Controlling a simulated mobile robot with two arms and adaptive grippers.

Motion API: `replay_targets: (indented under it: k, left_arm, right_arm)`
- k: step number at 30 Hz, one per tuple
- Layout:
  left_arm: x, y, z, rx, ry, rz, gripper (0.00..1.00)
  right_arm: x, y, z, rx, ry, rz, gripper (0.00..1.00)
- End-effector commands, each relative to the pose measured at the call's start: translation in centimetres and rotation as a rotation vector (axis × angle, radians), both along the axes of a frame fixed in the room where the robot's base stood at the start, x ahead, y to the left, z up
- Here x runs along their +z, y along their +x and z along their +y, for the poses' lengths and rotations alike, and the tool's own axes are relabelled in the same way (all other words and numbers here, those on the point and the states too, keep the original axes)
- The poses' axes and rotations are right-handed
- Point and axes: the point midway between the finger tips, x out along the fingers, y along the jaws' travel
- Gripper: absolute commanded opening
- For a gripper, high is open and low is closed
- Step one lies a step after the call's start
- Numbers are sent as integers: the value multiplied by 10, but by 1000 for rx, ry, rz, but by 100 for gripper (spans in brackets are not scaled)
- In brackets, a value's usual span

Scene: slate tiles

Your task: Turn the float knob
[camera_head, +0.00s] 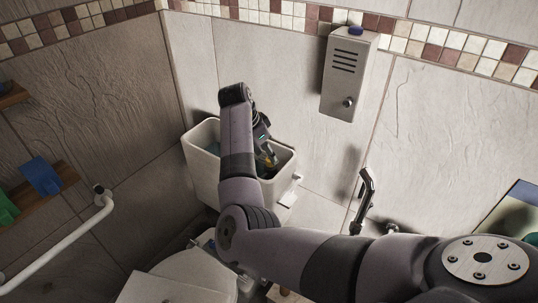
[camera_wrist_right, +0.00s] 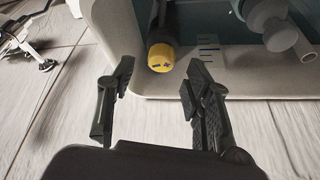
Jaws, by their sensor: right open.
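The float knob is the yellow round cap with dark marks (camera_wrist_right: 162,57) on a dark stem inside the open white cistern (camera_head: 203,172). A small bit of yellow shows in the head view beside my gripper. My right gripper (camera_head: 265,150) reaches down into the cistern from my arm, which hides much of the tank. In the wrist view the right gripper (camera_wrist_right: 157,82) is open, with its two fingers apart. The knob shows beyond the fingertips, roughly between them, and no contact can be seen. My left gripper is out of view.
The cistern wall and rim (camera_wrist_right: 110,45) lie close to the fingers. A grey pipe fitting (camera_wrist_right: 278,30) stands to the right of the knob. A metal wall box (camera_head: 348,80), a grab rail (camera_head: 62,250) and a tap handle (camera_head: 363,200) are nearby.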

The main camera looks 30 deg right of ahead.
Motion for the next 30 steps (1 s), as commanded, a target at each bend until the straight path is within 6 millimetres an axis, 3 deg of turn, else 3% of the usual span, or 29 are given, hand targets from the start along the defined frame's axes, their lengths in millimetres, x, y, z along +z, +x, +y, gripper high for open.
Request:
replay_targets:
  k: [6,17,30]
  left_arm:
    - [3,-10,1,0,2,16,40]
    - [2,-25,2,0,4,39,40]
    - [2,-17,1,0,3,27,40]
  right_arm:
    - [-23,0,-10,0,1,1,46]
    - [-27,1,-11,0,0,-1,46]
    - [-27,1,-11,0,0,-1,17]
